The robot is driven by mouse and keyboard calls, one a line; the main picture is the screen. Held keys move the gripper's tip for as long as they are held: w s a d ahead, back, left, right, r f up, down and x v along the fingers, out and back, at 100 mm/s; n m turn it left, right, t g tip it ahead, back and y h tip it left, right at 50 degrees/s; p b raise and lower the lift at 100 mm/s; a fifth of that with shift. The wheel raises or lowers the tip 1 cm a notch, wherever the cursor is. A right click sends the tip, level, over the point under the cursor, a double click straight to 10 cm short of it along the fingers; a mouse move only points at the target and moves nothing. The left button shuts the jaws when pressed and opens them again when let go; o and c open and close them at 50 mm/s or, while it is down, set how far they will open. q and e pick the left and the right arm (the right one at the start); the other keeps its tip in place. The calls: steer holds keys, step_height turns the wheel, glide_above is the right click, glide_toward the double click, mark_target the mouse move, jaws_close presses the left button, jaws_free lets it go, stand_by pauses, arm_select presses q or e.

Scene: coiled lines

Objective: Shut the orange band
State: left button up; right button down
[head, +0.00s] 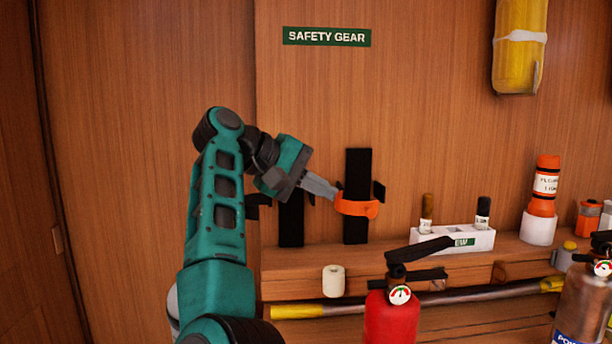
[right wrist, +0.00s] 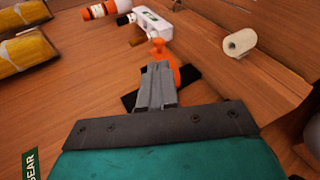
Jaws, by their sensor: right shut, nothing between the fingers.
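The orange band (head: 357,208) is on the right-hand of two black upright strips (head: 357,167) on the wooden wall. It curves out from the strip. A small dark piece (head: 379,191) shows at its right end. My right gripper (head: 335,193) comes in from the left, its fingers shut and empty, with the tips at or very near the band's left end. In the right wrist view the closed fingers (right wrist: 157,66) partly hide the orange band (right wrist: 175,70); I cannot tell whether they touch it. My left gripper is not in view.
A red fire extinguisher (head: 391,317) stands in front, and another (head: 582,300) at the right. A wooden shelf (head: 385,264) holds a white holder (head: 470,240) and an orange-topped canister (head: 543,190). A cream roll (head: 334,280) is below the strips.

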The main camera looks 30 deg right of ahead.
mark_target(367, 211)
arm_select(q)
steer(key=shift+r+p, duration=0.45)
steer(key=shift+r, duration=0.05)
arm_select(e)
steer(key=x, duration=0.8)
steer(key=shift+r, duration=0.1)
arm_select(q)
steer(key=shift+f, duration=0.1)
arm_select(e)
steer(key=shift+d, duration=0.1)
